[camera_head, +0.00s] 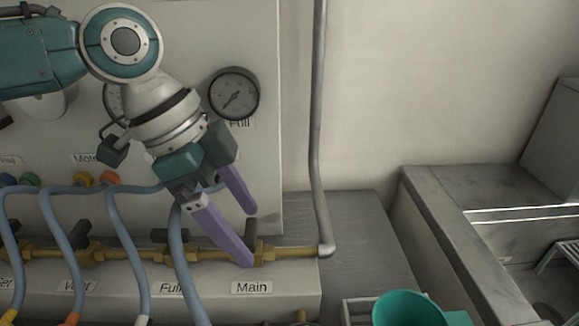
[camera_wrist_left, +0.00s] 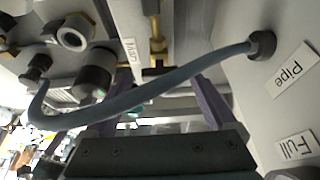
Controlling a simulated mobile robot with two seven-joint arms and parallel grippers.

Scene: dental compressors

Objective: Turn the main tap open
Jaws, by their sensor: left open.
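The main tap (camera_head: 252,238) has a dark handle on a brass pipe, just above the "Main" label (camera_head: 252,287). The handle stands upright in the head view, across the pipe. My left gripper (camera_head: 248,237) has two purple fingers and is open. Its fingertips are at the tap, one near the handle's top and one low beside the brass body; I cannot tell whether they touch it. In the left wrist view the brass tap (camera_wrist_left: 156,50) shows beyond the fingers, with a blue-grey hose (camera_wrist_left: 140,92) crossing in front. My right gripper is not in view.
Several hoses (camera_head: 125,235) hang in front of the brass pipe on the left. A grey vertical pipe (camera_head: 318,130) rises to the tap's right. A gauge (camera_head: 234,94) is on the panel above. A green container (camera_head: 408,309) stands at lower right.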

